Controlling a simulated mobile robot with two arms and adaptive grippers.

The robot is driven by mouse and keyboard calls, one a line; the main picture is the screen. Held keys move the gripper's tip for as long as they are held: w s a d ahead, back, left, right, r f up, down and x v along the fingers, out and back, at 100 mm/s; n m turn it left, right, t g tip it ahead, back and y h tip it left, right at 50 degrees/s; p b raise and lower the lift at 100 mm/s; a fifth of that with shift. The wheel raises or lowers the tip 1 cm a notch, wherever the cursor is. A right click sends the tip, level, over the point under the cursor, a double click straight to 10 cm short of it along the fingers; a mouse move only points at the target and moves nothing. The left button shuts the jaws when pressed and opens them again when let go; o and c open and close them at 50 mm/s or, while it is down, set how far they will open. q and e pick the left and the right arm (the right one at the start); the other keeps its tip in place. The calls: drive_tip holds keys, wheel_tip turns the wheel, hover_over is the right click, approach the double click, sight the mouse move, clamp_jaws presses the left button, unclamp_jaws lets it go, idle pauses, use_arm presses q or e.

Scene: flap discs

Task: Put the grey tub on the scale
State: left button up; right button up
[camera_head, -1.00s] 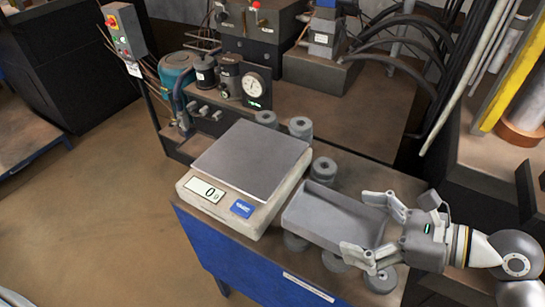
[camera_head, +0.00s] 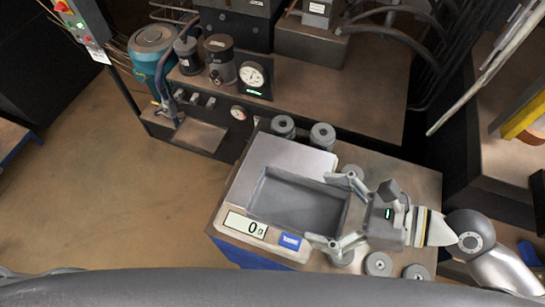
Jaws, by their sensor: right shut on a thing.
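The grey tub (camera_head: 290,205) is an open, empty rectangular tray. My right gripper (camera_head: 320,208) comes in from the right and is shut on the tub's right end. The tub overlaps the front right part of the scale's plate in the view. The scale (camera_head: 264,165) is pale with a grey plate, and its display (camera_head: 246,225) reads 0. The tub looks held over the plate; I cannot tell how large the gap is. My left gripper is not in view.
Flap discs stand in stacks behind the scale (camera_head: 322,136) and lie in front of my right gripper (camera_head: 378,264). A machine with a dial gauge (camera_head: 253,75) stands behind. A control post (camera_head: 85,25) is at the upper left. My own grey part crosses the bottom.

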sight(309, 186)
drive_tip(key=w+f+b, duration=0.1)
drive_tip(key=w+b, duration=0.1)
drive_tip(key=b, duration=0.2)
drive_tip(key=shift+f, duration=0.4)
drive_tip(key=w+b, duration=0.2)
drive_tip(key=w+a+f+b, duration=0.1)
drive_tip(key=shift+w+b, duration=0.3)
drive_tip(key=shift+b, duration=0.1)
drive_tip(key=w+f, duration=0.3)
drive_tip(key=w+a+f, duration=0.1)
drive_tip(key=w+f, duration=0.1)
drive_tip(key=w, duration=0.1)
drive_tip(key=shift+w+a+f, duration=0.2)
drive_tip(key=shift+w+f, duration=0.15)
drive_tip(key=shift+f, duration=0.05)
drive_tip(key=shift+w+f, duration=0.25)
drive_tip(key=shift+f, duration=0.2)
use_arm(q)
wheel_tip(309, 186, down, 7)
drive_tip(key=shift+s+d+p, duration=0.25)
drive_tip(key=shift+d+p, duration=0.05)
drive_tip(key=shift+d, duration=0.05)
use_arm(e)
drive_tip(key=shift+w+a+f, duration=0.1)
drive_tip(key=shift+w+f, duration=0.05)
drive_tip(key=shift+f, duration=1.55)
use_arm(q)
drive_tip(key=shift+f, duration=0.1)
